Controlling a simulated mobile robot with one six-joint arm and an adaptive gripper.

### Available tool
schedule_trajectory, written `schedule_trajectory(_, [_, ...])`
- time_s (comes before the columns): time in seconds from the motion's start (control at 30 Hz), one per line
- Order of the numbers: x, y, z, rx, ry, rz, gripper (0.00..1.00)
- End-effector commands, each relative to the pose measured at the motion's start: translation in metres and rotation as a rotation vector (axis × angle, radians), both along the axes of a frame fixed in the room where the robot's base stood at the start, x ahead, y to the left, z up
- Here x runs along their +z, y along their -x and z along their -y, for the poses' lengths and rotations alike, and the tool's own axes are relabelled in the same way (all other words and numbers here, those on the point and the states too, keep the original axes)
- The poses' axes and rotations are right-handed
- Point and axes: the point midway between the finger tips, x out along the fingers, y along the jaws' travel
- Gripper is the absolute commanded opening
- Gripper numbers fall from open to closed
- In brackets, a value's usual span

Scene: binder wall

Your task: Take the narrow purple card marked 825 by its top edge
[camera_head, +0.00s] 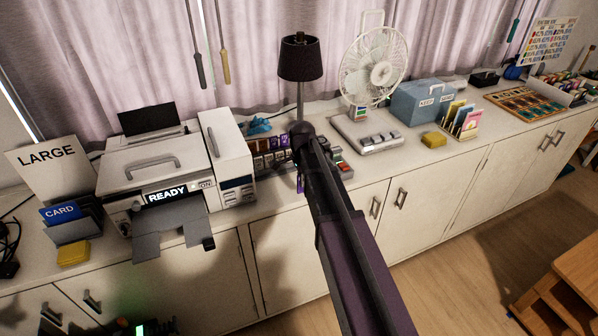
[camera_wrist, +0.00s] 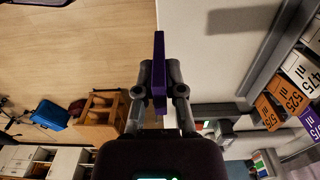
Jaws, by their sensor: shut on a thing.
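My gripper (camera_wrist: 159,91) is shut on a narrow purple card (camera_wrist: 159,62), which shows edge-on between the two fingertips in the wrist view. The number on it does not show from this angle. In the head view a small bit of purple (camera_head: 300,184) shows below the end of my arm, at the counter's front edge; the fingers are hidden there. A row of numbered cards (camera_head: 267,157) stands on the counter just left of my arm. In the wrist view white, orange and purple cards (camera_wrist: 309,121) stand at the right, apart from my gripper.
A printer (camera_head: 165,180) reading READY stands left of the card row. A lamp (camera_head: 300,60) stands behind my arm. A grey device (camera_head: 366,132), a fan (camera_head: 374,62) and a blue box (camera_head: 420,101) are to the right. Open floor lies in front of the cabinets.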

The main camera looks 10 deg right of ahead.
Motion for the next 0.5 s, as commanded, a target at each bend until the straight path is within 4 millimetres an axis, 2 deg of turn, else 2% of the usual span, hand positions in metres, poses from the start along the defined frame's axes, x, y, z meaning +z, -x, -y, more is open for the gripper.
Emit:
schedule_trajectory(0.03, [0.002, 0.019, 0.0, 0.0, 0.0, 0.0, 0.0])
schedule_trajectory(0.2, [0.006, 0.056, 0.0, 0.0, 0.0, 0.0, 0.0])
schedule_trajectory(0.5, [0.009, 0.098, 0.0, 0.0, 0.0, 0.0, 0.0])
